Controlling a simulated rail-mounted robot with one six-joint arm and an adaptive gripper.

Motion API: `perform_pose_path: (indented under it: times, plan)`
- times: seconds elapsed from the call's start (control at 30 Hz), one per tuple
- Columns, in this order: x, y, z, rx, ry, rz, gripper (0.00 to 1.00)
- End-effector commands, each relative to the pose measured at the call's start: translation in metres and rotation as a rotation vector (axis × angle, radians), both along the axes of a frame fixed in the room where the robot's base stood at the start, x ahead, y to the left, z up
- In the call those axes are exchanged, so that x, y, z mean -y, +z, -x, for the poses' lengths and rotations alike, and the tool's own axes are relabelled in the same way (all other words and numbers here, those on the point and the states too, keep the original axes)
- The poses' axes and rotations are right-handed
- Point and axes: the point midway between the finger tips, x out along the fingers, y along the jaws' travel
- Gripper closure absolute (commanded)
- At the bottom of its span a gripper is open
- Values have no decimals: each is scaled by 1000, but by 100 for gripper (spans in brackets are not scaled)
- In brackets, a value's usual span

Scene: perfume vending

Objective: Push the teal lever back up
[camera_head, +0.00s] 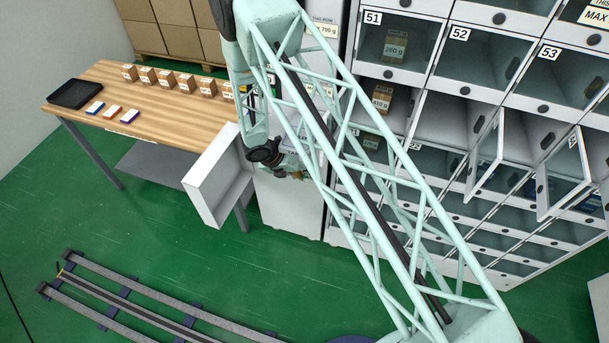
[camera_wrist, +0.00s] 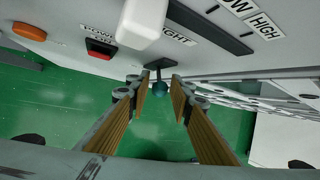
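In the head view my gripper (camera_head: 296,174) is low beside the pale cabinet, partly behind my arm. The lever cannot be made out there.
Around the lever are a red button (camera_wrist: 100,50), a white block (camera_wrist: 142,22), an orange part (camera_wrist: 28,32) and a black slot (camera_wrist: 212,28). An open white door or bin (camera_head: 218,178) stands left of my gripper. Wooden table (camera_head: 165,112) is left; open locker doors (camera_head: 486,160) are right.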

Motion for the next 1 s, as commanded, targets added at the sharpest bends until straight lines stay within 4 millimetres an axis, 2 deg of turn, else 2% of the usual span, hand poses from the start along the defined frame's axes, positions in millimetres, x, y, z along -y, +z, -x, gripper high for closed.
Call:
perform_pose_path:
  times: [0.43, 0.67, 1.0]
  plan:
    - [-1, 1, 0, 1, 0, 0, 74]
    - [-5, 10, 3, 0, 1, 0, 74]
    - [-36, 10, 23, 0, 4, -1, 74]
